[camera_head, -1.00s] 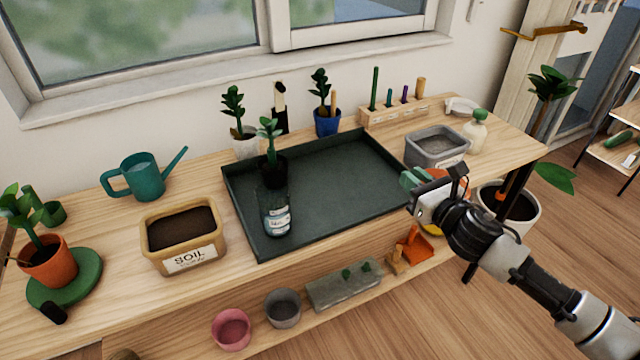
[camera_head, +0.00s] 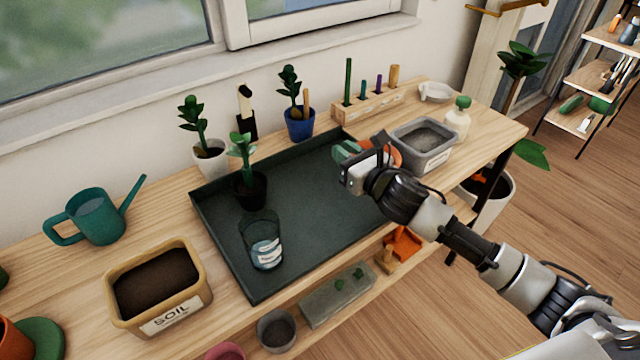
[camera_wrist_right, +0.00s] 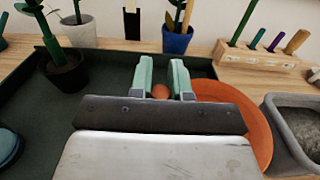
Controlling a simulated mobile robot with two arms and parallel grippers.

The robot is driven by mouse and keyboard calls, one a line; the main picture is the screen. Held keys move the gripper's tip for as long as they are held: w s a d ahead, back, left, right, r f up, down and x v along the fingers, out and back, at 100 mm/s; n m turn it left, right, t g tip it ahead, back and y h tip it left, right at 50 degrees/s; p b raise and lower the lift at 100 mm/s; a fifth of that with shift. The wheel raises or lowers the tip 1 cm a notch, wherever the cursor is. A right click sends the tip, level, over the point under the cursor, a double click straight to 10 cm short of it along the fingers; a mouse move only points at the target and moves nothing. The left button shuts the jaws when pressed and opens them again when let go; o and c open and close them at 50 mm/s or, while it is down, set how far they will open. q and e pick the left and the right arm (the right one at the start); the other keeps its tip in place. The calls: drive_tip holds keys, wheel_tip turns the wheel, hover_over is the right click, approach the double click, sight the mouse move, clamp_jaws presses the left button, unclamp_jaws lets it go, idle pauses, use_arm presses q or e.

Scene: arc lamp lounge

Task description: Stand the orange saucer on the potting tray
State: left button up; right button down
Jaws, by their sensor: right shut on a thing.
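The orange saucer (camera_head: 388,150) shows partly behind my right gripper in the head view, near the tray's right side. In the right wrist view the saucer (camera_wrist_right: 262,130) is a wide orange disc, partly hidden by the gripper body. My right gripper (camera_head: 347,150) is shut on it, with orange showing between the green fingertips (camera_wrist_right: 161,80). The dark green potting tray (camera_head: 310,190) lies on the bench, to the left of and under the gripper. I cannot tell whether the saucer touches anything below. My left gripper is not in view.
On the tray stand a black-potted plant (camera_head: 249,188) and a glass jar (camera_head: 262,240), both at its left. A grey gravel tub (camera_head: 424,155) stands close right of the saucer. A blue pot (camera_head: 299,125) and a tool block (camera_head: 368,103) stand behind the tray. The tray's middle is clear.

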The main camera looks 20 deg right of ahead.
drive_tip(key=a+f, duration=0.2)
drive_tip(key=a, duration=0.2)
drive_tip(key=shift+s+a+f, duration=0.2)
drive_tip(key=shift+f, duration=0.2)
drive_tip(key=shift+a+f, duration=0.1)
drive_tip(key=shift+a, duration=0.1)
wheel_tip(320, 180, down, 3)
drive_tip(key=shift+f+b, duration=0.2)
drive_tip(key=shift+b, duration=0.2)
drive_tip(key=shift+f, duration=0.25)
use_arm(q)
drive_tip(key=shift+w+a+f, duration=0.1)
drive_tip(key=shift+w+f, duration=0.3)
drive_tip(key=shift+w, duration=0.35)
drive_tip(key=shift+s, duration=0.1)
use_arm(e)
drive_tip(key=shift+f, duration=0.15)
drive_tip(key=c, duration=1.1)
unclamp_jaws()
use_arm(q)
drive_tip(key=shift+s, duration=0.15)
